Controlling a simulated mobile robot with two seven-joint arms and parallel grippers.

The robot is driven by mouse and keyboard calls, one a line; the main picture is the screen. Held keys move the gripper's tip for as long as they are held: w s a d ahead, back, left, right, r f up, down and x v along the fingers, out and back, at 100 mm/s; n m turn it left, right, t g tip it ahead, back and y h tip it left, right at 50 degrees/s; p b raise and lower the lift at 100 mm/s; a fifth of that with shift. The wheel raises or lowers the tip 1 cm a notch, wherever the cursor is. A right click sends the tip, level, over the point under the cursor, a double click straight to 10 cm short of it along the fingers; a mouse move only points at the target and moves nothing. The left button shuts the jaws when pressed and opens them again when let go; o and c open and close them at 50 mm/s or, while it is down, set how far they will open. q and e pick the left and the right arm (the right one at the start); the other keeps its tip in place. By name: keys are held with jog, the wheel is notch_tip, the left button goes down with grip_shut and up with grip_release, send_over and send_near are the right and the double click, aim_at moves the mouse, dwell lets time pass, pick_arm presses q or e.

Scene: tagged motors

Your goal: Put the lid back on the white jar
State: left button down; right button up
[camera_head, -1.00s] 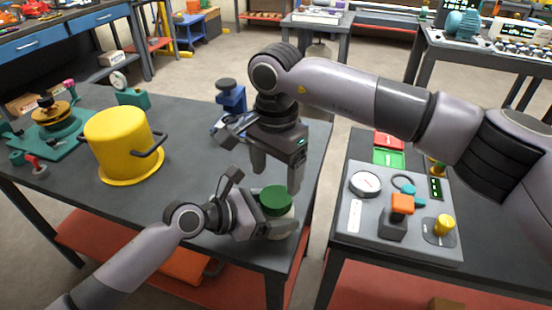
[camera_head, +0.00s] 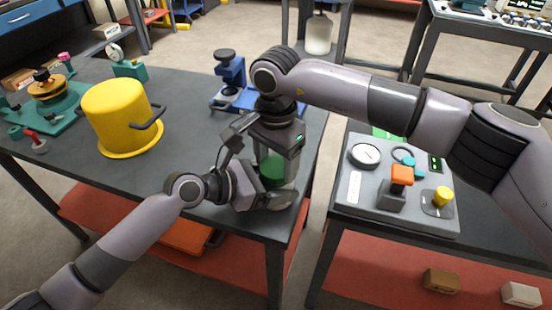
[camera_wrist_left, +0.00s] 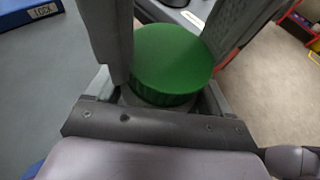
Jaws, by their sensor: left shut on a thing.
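The green lid (camera_head: 271,168) sits at the top of the white jar near the table's front right corner. It also shows in the left wrist view (camera_wrist_left: 170,62), appearing level. My left gripper (camera_head: 268,195) is shut on the jar below the lid. The jar's body is almost wholly hidden by the grippers. My right gripper (camera_head: 275,160) points down from above, its fingers on either side of the lid. It looks open; whether a finger touches the lid is hard to tell. Whether the lid is seated on the jar is hidden.
A yellow pot (camera_head: 118,115) stands left on the dark table (camera_head: 190,135). A blue stand (camera_head: 228,75) is behind my grippers. Right, across a gap, a grey control panel (camera_head: 355,195) carries an orange-topped switch (camera_head: 401,177) and a yellow knob (camera_head: 442,196). A white canister (camera_head: 318,35) stands farther back.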

jog(key=m, duration=1.3)
jog(key=o, duration=1.2)
jog(key=shift+a, duration=0.1)
